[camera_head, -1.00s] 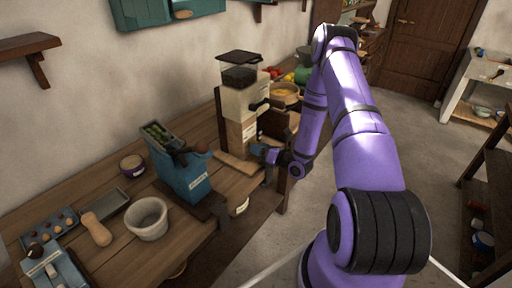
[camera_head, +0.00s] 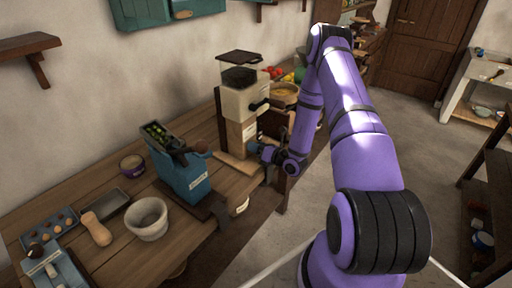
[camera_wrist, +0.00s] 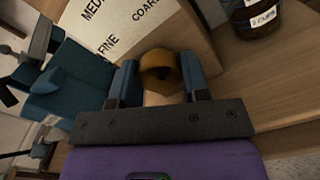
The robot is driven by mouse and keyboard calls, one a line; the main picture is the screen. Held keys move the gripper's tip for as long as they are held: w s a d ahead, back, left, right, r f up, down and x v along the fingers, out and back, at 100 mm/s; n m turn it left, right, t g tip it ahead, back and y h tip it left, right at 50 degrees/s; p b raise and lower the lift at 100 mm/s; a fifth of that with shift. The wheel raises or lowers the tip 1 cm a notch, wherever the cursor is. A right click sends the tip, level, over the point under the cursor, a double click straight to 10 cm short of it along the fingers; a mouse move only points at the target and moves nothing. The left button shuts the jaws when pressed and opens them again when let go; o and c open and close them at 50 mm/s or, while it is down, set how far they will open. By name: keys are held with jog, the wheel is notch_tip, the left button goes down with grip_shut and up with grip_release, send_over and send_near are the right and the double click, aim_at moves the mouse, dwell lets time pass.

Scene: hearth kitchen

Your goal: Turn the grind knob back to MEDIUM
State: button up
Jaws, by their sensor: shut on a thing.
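The grinder (camera_head: 243,103) stands on the counter with a cream body, a dark hopper on top and a pale wooden lower case. The brass-coloured grind knob (camera_wrist: 160,72) sits on the case in the wrist view. A label panel (camera_wrist: 118,28) beside it reads FINE, COAR... and MED..., the last two cut off. My gripper (camera_wrist: 160,80) has its blue fingers on either side of the knob, shut on it. In the head view my gripper (camera_head: 259,149) is at the grinder's lower front. Which label the knob points to cannot be told.
A teal device (camera_wrist: 68,82) stands left in the wrist view; it also shows left of the grinder in the head view (camera_head: 184,172). A dark jar labelled CUPS (camera_wrist: 262,18) is at top right. A grey bowl (camera_head: 147,218) and wooden pestle-like piece (camera_head: 96,230) lie further left.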

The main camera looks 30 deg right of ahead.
jog(key=shift+n, duration=0.3)
jog(key=n, duration=0.5)
jog(key=shift+n, duration=0.4)
jog(key=n, duration=0.5)
jog(key=shift+d, duration=0.1)
jog(key=o, duration=0.9)
jog(key=v, duration=1)
jog(key=shift+s+d, duration=0.1)
jog(key=shift+s, duration=0.3)
